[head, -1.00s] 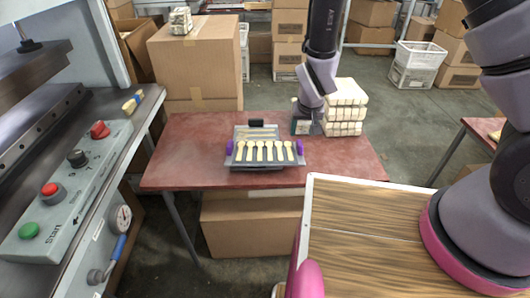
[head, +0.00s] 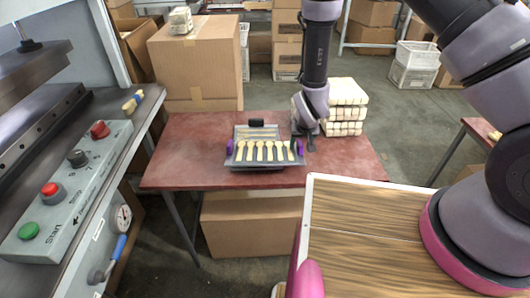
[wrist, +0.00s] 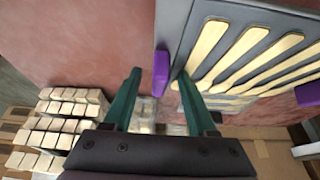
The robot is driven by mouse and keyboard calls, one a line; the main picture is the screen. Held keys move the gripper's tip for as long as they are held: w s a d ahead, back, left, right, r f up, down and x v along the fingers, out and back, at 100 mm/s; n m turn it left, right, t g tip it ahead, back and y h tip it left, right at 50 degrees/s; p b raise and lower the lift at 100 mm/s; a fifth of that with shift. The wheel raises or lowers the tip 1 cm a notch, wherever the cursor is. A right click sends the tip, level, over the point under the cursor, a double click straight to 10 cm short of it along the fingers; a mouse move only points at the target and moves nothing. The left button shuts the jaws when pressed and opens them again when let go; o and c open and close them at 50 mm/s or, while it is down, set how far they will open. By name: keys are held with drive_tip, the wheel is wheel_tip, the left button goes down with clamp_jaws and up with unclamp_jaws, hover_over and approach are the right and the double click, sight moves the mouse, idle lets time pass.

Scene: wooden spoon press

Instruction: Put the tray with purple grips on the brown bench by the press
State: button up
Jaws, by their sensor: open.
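The grey tray (head: 258,164) with purple grips lies flat on a reddish-brown bench (head: 185,150) in the head view, with several wooden spoons in it. Its left grip (head: 230,147) is clear; the right grip (head: 300,147) is partly behind my gripper (head: 304,140). In the wrist view, the tray (wrist: 178,25) shows at upper right. My gripper (wrist: 159,74) is open, its teal fingers on either side of the near purple grip (wrist: 161,73). I cannot tell whether they touch it. The press (head: 45,95) stands at the left.
Stacked pale wooden pieces (head: 345,105) stand right of the tray, close to my gripper. A cardboard box (head: 198,60) stands behind the bench, another (head: 252,225) beneath it. Bare bench top shows left of the tray. Another reddish table (head: 478,130) is at the right edge.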

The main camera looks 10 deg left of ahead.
clamp_jaws()
idle(1.3)
